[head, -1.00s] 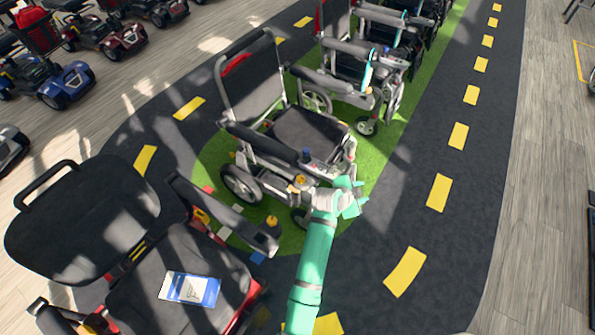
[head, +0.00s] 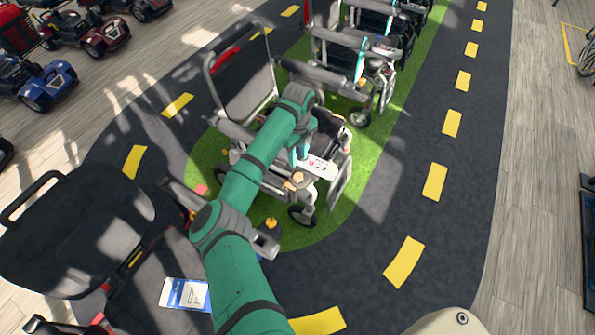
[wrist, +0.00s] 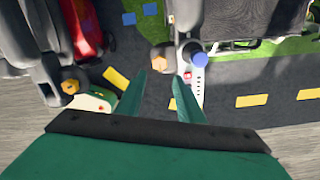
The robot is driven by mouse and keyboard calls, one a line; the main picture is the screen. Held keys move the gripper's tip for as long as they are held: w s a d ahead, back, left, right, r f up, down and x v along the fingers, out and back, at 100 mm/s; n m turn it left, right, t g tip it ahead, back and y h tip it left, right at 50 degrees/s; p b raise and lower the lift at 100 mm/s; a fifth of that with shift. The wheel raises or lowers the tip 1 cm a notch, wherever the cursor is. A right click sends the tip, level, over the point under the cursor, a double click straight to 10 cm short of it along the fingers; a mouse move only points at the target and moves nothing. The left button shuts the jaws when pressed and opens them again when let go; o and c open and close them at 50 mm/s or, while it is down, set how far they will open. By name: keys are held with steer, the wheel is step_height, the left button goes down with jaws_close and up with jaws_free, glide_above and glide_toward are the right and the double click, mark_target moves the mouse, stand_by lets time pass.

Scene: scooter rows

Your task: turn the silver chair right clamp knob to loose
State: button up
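The silver chair (head: 243,90) is a silver-framed wheelchair on the green patch in the head view, partly hidden behind my arm. An orange knob (head: 297,177) sits at its front near the white control panel (head: 318,166). In the wrist view an orange knob (wrist: 159,58) shows beside the white panel (wrist: 192,88) with its blue joystick top (wrist: 200,60). I cannot tell for sure that this is the right clamp knob. My gripper (wrist: 160,80) is open, its two green fingers apart and empty, with the knob beyond the gap between the tips.
A second orange knob (wrist: 70,87) shows at the left of the wrist view. A chair with a dark seat (head: 70,235) stands at the lower left, with a card (head: 186,294) on it. More wheelchairs stand behind. The dark lane (head: 400,215) on the right is clear.

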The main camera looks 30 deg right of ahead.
mark_target(298, 175)
step_height(298, 175, down, 10)
steer(key=shift+a+r, duration=0.15)
steer(key=shift+r, duration=0.05)
steer(key=shift+f, duration=0.5)
steer(key=c, duration=0.8)
